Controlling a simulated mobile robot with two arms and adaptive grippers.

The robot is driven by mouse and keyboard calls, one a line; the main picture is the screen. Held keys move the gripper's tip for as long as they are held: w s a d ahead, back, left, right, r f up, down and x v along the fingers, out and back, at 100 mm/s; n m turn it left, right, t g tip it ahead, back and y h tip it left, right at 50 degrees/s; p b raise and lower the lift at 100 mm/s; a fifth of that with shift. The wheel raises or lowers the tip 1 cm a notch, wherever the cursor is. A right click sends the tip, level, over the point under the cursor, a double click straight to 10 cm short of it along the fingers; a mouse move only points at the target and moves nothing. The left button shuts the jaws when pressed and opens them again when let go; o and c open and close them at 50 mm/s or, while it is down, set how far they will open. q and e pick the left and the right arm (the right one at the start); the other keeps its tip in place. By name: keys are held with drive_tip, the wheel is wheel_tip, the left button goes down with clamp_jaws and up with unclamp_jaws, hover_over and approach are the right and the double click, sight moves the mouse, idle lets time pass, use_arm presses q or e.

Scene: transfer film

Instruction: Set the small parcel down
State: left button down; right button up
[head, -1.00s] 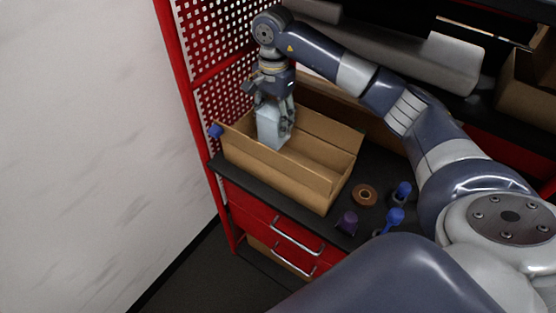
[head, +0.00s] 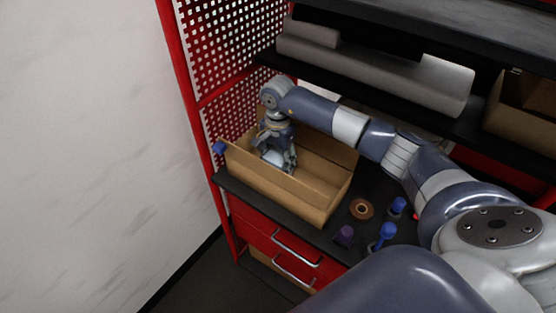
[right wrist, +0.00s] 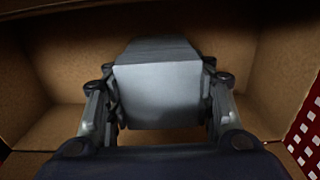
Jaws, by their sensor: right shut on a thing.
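The small parcel is a pale grey-blue block (head: 273,158), and it fills the middle of the right wrist view (right wrist: 160,92). My right gripper (head: 276,160) is shut on it, with a finger on each side of the parcel in the right wrist view (right wrist: 160,105). Gripper and parcel are down inside an open cardboard box (head: 265,188), toward its left end. The parcel's lower part is hidden by the box's front wall, so I cannot tell whether it touches the box floor. My left gripper is not in view.
The box stands on a black shelf top above red drawers (head: 282,245). A brown tape roll (head: 361,209), a purple item (head: 344,236) and blue-topped items (head: 387,233) stand right of the box. A red perforated panel (head: 215,60) rises behind it.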

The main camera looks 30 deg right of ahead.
drive_tip(key=shift+f, duration=0.2)
drive_tip(key=o, duration=1.3)
drive_tip(key=shift+r, duration=0.1)
drive_tip(key=shift+o, duration=0.2)
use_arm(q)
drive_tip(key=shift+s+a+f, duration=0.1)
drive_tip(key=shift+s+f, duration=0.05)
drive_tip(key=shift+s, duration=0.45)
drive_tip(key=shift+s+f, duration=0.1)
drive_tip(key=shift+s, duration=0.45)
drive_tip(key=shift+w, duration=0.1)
use_arm(e)
drive_tip(key=shift+r, duration=0.3)
wheel_tip(320, 180, up, 10)
drive_tip(key=b, duration=0.4)
drive_tip(key=shift+r, duration=0.2)
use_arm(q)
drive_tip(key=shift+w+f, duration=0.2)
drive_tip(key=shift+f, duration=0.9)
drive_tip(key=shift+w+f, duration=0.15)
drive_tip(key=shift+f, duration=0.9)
use_arm(e)
drive_tip(key=shift+r, duration=0.65)
